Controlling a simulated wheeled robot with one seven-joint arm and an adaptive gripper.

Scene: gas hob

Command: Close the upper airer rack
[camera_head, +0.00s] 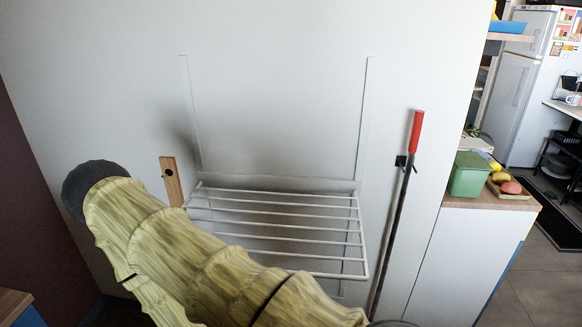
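A white airer is fixed to the pale wall in the head view. Its thin upright rails (365,115) run up the wall on both sides. One rack (288,209) of several white bars is folded out from the wall, roughly level, below the rails. I take this as the upper rack; no other folded-out rack shows clearly. My yellow-green arm (190,245) crosses the lower left and hides the rack's front left part. My gripper is not visible.
A wooden strip (172,181) with a dark hole is left of the rack. A red-handled pole (416,132) stands against the wall to the right. Further right, a counter (500,201) holds a green container (468,176) and fruit on a board. The wall above the rack is clear.

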